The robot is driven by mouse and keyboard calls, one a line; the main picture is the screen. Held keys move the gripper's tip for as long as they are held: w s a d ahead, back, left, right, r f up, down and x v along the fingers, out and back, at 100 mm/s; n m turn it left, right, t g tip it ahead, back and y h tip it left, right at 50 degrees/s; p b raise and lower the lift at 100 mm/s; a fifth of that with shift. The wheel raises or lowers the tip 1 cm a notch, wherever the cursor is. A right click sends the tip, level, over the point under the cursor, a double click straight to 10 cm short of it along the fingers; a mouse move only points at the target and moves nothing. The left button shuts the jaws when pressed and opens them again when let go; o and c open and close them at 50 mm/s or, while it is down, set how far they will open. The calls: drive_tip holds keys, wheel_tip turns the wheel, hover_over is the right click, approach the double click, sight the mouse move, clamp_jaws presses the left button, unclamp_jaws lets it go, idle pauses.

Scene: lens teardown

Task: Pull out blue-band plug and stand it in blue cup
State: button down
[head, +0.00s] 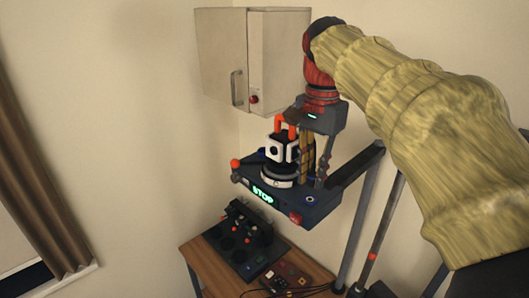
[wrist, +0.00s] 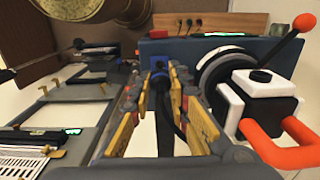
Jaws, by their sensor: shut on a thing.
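My gripper (head: 306,168) reaches down over the raised dark platform (head: 325,212), beside the block with the orange handle. In the wrist view its yellow-padded fingers (wrist: 160,75) are closed on a slim dark, bluish piece (wrist: 159,84), which I take for the blue-band plug. The fingers cover much of it, so its band is not clear. I cannot tell whether its lower end is still seated in the platform. I cannot make out the blue cup for certain; a dark tray with round openings (head: 225,243) stands lower on the wooden table.
A white and black block (head: 283,150) with an orange handle stands close to my fingers. An orange-knobbed lever (head: 236,163) sticks out at the platform's left. A wall cabinet (head: 250,60) hangs behind. Cables lie on the wooden table (head: 198,262).

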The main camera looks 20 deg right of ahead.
drive_tip(key=shift+r+p, duration=0.7)
drive_tip(key=shift+r, duration=0.25)
